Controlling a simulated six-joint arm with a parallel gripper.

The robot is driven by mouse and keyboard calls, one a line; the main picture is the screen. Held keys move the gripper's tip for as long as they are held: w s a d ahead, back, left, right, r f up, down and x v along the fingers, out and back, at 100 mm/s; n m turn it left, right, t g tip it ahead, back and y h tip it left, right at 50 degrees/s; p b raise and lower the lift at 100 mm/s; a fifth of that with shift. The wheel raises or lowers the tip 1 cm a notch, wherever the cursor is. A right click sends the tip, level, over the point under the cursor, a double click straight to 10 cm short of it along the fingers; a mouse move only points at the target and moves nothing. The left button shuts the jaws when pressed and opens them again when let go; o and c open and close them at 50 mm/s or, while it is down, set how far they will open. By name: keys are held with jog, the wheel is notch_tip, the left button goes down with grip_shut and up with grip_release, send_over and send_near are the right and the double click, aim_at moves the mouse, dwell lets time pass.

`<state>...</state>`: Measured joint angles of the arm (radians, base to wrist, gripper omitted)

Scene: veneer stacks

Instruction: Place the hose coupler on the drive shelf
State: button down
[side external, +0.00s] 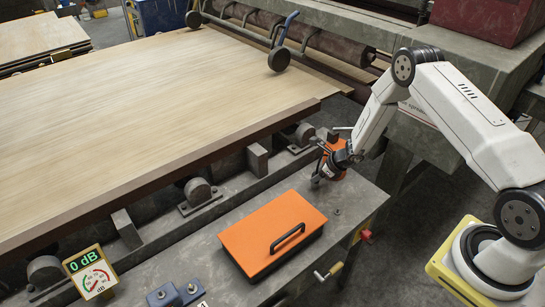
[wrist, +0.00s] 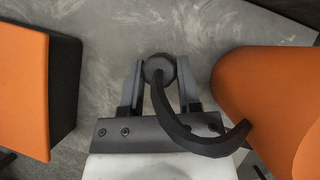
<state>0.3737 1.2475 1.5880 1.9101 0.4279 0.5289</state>
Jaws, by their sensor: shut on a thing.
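My gripper (wrist: 158,82) is shut on a dark, round-ended piece (wrist: 158,67), which I take to be the hose coupler. A dark curved part (wrist: 190,143) runs from it down and right toward an orange rounded body (wrist: 265,90); I cannot tell whether they are joined. In the side view my gripper (side external: 318,178) points down over the right part of the grey metal shelf (side external: 350,205), which I take as the drive shelf. The orange body (side external: 336,165) shows beside it. The held piece is too small there to tell, and whether it touches the shelf is unclear.
An orange box with a black handle (side external: 273,233) lies on the shelf, left of my gripper; it also shows in the wrist view (wrist: 25,85). Rollers and brackets (side external: 198,192) line the veneer stack (side external: 150,110). A dB meter (side external: 90,273) stands front left. Bare shelf lies right of the box.

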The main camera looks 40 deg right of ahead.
jog(key=shift+f, duration=0.4)
jog(key=shift+f, duration=0.1)
jog(key=shift+c, duration=1.5)
grip_release()
jog(key=shift+v, duration=1)
notch_tip(320, 180, up, 8)
jog(key=shift+s, duration=0.3)
jog(key=shift+d, duration=0.1)
